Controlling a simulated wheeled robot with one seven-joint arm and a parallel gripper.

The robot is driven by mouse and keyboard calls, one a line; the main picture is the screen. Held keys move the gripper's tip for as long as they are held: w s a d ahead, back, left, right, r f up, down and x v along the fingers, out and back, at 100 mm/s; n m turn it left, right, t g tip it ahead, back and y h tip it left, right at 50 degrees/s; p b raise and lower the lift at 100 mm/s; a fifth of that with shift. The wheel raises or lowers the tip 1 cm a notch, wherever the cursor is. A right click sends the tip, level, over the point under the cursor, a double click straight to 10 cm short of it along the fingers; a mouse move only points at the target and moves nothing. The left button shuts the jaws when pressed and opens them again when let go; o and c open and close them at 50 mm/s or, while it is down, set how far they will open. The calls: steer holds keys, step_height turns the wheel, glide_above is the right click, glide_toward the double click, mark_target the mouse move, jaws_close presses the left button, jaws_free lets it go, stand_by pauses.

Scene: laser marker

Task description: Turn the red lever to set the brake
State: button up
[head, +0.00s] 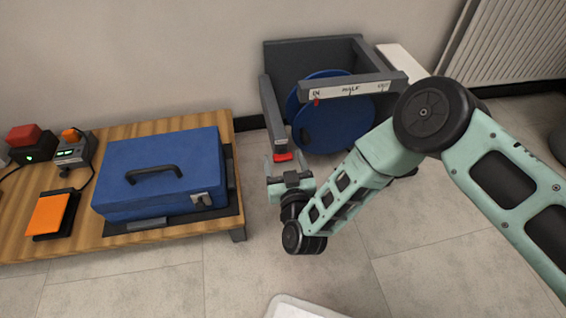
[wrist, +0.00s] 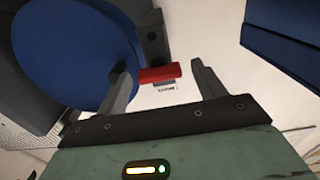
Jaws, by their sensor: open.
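The red lever (head: 283,156) sits at the front end of the left grey rail of a frame holding a blue disc (head: 335,122). In the wrist view the red lever (wrist: 160,73) lies crosswise, between the two grey fingertips. My gripper (head: 285,167) is at the lever, just in front of it. In the wrist view my gripper (wrist: 160,78) is open, with a finger on either side of the lever. I cannot tell whether a fingertip touches it.
A grey crossbar (head: 355,87) marked IN, HALF and another word spans the frame, with a small red pointer near IN. A wooden table (head: 180,235) at left holds a blue case (head: 160,185), an orange pedal (head: 53,214) and button boxes. Tiled floor is open in front.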

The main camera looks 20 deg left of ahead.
steer(key=shift+x, duration=0.85)
steer(key=shift+c, duration=0.3)
steer(key=c, duration=0.9)
steer(key=shift+r+m+p, duration=0.2)
steer(key=shift+m+p, duration=0.15)
steer(key=shift+m, duration=0.15)
steer(key=shift+c, duration=0.2)
steer(key=shift+o, duration=0.2)
steer(key=shift+f+m+p, duration=0.15)
steer(key=shift+m+p, duration=0.45)
steer(key=shift+m, duration=0.5)
steer(key=o, duration=1)
steer(key=shift+c, duration=0.2)
steer(key=shift+d, duration=0.1)
